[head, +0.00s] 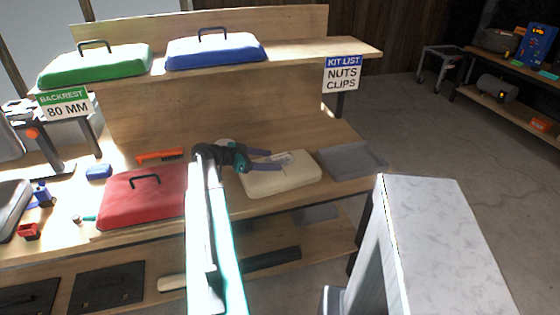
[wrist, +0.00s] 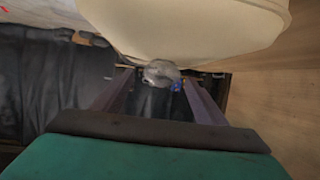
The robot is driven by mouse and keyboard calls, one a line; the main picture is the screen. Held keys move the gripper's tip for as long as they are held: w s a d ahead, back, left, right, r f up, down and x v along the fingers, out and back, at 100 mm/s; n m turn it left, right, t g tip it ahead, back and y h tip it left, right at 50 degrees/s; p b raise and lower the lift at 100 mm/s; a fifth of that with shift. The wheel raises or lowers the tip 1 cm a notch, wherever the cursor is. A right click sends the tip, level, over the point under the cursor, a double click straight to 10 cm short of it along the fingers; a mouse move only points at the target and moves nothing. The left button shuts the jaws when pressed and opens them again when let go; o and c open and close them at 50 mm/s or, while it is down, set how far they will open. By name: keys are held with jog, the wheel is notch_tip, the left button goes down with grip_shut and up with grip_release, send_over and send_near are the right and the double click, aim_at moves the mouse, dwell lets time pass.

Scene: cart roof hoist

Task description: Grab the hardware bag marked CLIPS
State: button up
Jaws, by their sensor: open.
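No bag with a readable CLIPS mark shows in either view. My gripper (head: 271,160) is open over the left part of a cream lid-like piece (head: 290,182) on the bench. A small pale, partly clear item (head: 287,157) lies by the fingertips; I cannot tell what it is. In the wrist view, my gripper (wrist: 160,84) has its two purple fingers spread apart. A greyish crumpled lump (wrist: 161,71) with a blue bit beside it shows between the tips, below the cream piece (wrist: 185,25). I cannot tell whether the fingers touch the lump.
A red lid (head: 150,205) and an orange brush (head: 160,155) lie left of my arm. A grey tray (head: 352,161) lies right of the cream piece. Green (head: 95,65) and blue (head: 215,52) lids stand on the upper shelf. A sign (head: 342,75) reads KIT LIST, NUTS, CLIPS.

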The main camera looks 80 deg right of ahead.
aim_at(278, 160)
jog(key=p+x, duration=0.1)
jog(key=x, duration=0.2)
jog(key=shift+r, duration=0.15)
jog(key=shift+s+d+f, duration=0.3)
jog(key=shift+s+f, duration=0.05)
jog(key=shift+s, duration=0.15)
jog(key=shift+c, duration=0.3)
jog(key=c, duration=1.1)
